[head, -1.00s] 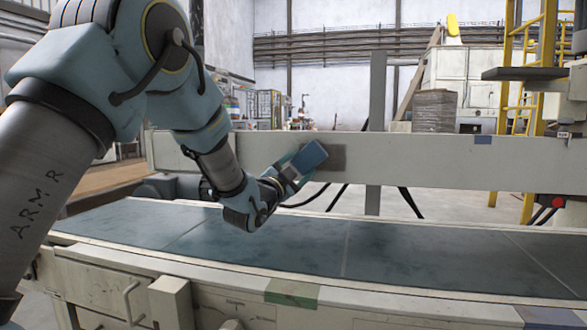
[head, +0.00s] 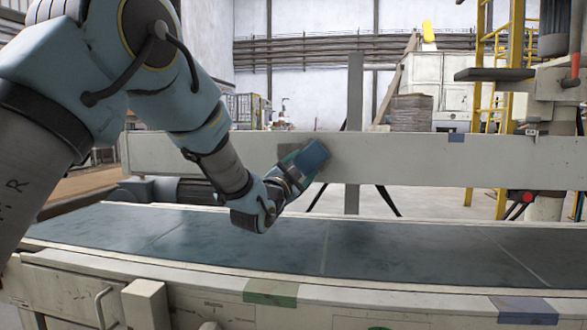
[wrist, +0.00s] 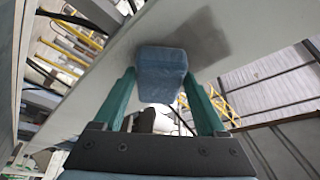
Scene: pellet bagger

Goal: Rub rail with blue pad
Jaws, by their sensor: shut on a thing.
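The rail (head: 420,158) is a long pale beam running across the head view behind the conveyor. It carries a dark grey smudge (head: 289,147), which shows at the upper left of the pad in the head view and beyond the pad in the wrist view (wrist: 207,38). My gripper (head: 296,167) is shut on the blue pad (head: 312,156), at the rail's front face. In the wrist view the green fingers flank the pad (wrist: 162,72). The pad is at or very near the rail face; firm contact cannot be told. It hides the rail behind it.
The conveyor belt (head: 400,250) runs below the rail, with its pale front frame nearer me. A grey post (head: 355,90) rises behind the rail. A red button (head: 527,197) and a dark shelf (head: 508,75) are at the right. The rail right of the pad is free.

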